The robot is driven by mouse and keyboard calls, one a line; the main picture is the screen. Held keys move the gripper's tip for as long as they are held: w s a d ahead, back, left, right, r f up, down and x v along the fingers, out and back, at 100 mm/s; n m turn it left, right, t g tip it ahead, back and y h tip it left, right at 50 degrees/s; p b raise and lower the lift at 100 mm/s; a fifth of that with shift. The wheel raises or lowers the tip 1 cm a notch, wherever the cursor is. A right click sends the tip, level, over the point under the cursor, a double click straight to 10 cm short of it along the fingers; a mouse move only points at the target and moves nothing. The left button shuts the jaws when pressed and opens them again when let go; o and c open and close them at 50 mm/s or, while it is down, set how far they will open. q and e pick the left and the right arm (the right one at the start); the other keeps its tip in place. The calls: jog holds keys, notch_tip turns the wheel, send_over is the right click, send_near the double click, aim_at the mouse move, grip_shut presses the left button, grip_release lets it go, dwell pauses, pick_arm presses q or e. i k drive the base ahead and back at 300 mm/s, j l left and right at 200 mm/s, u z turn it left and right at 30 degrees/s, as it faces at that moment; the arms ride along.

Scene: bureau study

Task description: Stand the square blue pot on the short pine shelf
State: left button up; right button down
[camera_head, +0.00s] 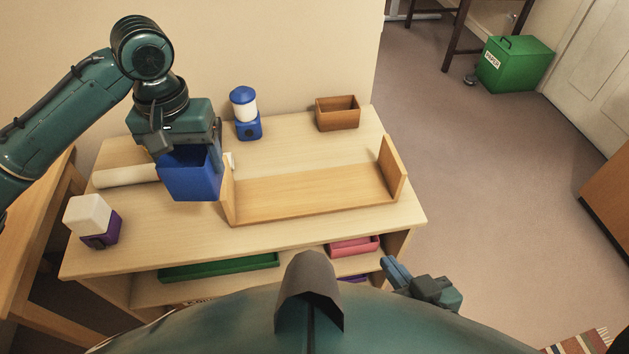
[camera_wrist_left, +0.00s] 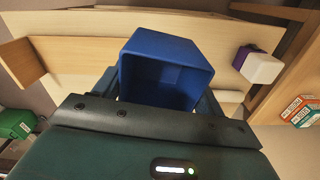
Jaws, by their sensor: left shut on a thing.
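The square blue pot (camera_head: 192,177) is in my left gripper (camera_head: 188,150), which is shut on it. The pot is held above the table, just left of the short pine shelf (camera_head: 310,194). The shelf is a low board with an upright panel at each end, and its bare top is empty. In the left wrist view the pot (camera_wrist_left: 165,68) shows its open, empty inside between the fingers, and the shelf (camera_wrist_left: 80,58) lies to its left. My right gripper (camera_head: 398,274) is low at the right, away from the table; its jaw opening is unclear.
On the table (camera_head: 290,235) stand a blue-and-white jar (camera_head: 245,112), a brown box (camera_head: 338,113) and a purple-and-white container (camera_head: 94,221). Green (camera_head: 220,267) and pink trays (camera_head: 353,246) sit below the tabletop.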

aim_at(275, 195)
jog(key=i+l+u, duration=0.15)
jog(key=l, duration=0.2)
jog(key=i+l+u, duration=0.15)
jog(key=l, duration=0.2)
jog(key=l+u, duration=0.15)
jog(key=l, duration=0.2)
jog(key=i+l+u, duration=0.15)
jog(key=l, duration=0.25)
